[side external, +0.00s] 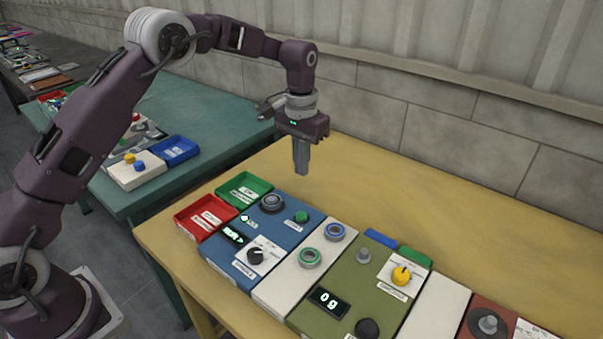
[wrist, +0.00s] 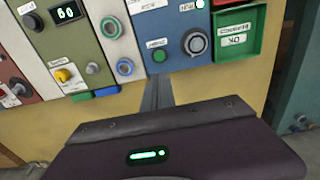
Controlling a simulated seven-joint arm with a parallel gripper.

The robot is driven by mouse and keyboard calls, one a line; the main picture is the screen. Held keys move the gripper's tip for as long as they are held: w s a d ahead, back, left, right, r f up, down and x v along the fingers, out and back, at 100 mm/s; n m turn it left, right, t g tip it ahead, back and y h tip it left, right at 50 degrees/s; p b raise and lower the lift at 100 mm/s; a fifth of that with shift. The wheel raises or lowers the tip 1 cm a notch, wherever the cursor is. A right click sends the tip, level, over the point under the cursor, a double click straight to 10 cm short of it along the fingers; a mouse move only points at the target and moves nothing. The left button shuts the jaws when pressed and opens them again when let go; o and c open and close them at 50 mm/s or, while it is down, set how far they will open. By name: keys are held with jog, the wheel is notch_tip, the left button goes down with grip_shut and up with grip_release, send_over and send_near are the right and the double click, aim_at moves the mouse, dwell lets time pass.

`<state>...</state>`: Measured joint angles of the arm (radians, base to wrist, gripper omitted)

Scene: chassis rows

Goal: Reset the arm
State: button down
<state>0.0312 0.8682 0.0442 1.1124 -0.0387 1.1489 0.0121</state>
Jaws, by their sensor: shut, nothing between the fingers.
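My gripper (side external: 301,172) hangs above the yellow table (side external: 400,165), behind the row of panels, with its fingers pointing down. The fingers are together and hold nothing. In the wrist view my gripper (wrist: 158,82) reaches toward the far edge of the blue panel (wrist: 168,25). The blue panel also shows in the side view (side external: 225,258), with a dark round knob, a green button and a small lit display. My fingers appear apart from the panels.
A red tray (side external: 205,217) and a green tray (side external: 244,188) stand left of the blue panel. A white panel (side external: 283,285) and an olive panel (side external: 380,310) stand to its right. A teal table (side external: 215,110) stands behind left.

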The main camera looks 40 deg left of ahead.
jog(key=s+r+t, duration=0.2)
jog(key=s+r, duration=1.2)
jog(key=r, duration=0.3)
jog(key=s+f+t, duration=0.2)
jog(key=s+t, duration=0.1)
jog(key=s, duration=1.9)
jog(key=shift+s+a, duration=0.3)
